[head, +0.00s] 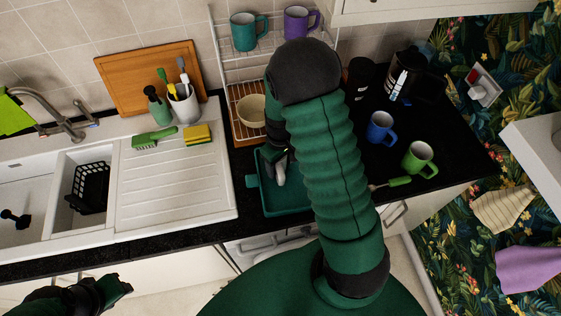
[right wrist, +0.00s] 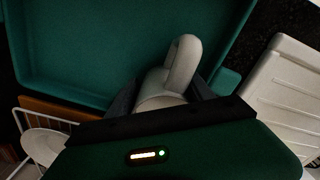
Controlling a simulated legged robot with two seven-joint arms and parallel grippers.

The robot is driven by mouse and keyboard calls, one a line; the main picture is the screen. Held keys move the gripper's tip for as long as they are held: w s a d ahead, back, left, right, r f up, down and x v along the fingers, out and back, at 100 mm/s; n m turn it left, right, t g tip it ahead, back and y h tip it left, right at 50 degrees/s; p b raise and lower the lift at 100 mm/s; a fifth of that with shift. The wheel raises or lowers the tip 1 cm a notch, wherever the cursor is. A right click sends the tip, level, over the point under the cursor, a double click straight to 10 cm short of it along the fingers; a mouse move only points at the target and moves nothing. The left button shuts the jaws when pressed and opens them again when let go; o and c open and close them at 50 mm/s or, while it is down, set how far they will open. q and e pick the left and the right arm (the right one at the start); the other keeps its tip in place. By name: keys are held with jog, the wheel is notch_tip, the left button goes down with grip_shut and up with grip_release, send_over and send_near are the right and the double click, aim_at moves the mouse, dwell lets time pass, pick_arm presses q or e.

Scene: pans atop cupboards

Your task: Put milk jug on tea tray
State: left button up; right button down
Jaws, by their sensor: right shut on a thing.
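The milk jug (right wrist: 183,66) is small and whitish, with a looped handle. My right gripper (right wrist: 165,100) is shut on it. In the head view the jug (head: 280,174) shows just below the right gripper (head: 279,160), over the teal tea tray (head: 254,183). My right arm hides much of the tray. The tray also fills much of the right wrist view (right wrist: 90,50). I cannot tell whether the jug touches the tray. My left gripper (head: 119,286) is low at the left, away from the counter, and its opening is unclear.
Left of the tray is the white sink drainer (head: 165,185) with a green brush (head: 155,137) and a sponge (head: 198,134). A rack (head: 236,75) holding a bowl (head: 252,110) stands behind. Right are a blue mug (head: 381,128), a green mug (head: 418,159) and a kettle (head: 404,74).

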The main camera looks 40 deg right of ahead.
jog(key=shift+w+a, duration=0.1)
jog(key=shift+f, duration=0.1)
jog(key=c, duration=0.7)
grip_release()
jog(key=shift+d, duration=0.2)
jog(key=shift+c, duration=0.2)
jog(key=o, duration=0.3)
jog(key=shift+d+f, duration=0.1)
jog(key=shift+d, duration=0.2)
jog(key=shift+o, duration=0.2)
jog(key=shift+a+r, duration=0.25)
jog(key=shift+r, duration=0.15)
notch_tip(320, 180, up, 11)
jog(key=b, duration=0.1)
jog(key=s+a+f+t, duration=0.1)
jog(key=s+a, duration=0.5)
jog(key=a, duration=0.9)
jog(key=shift+t, duration=0.8)
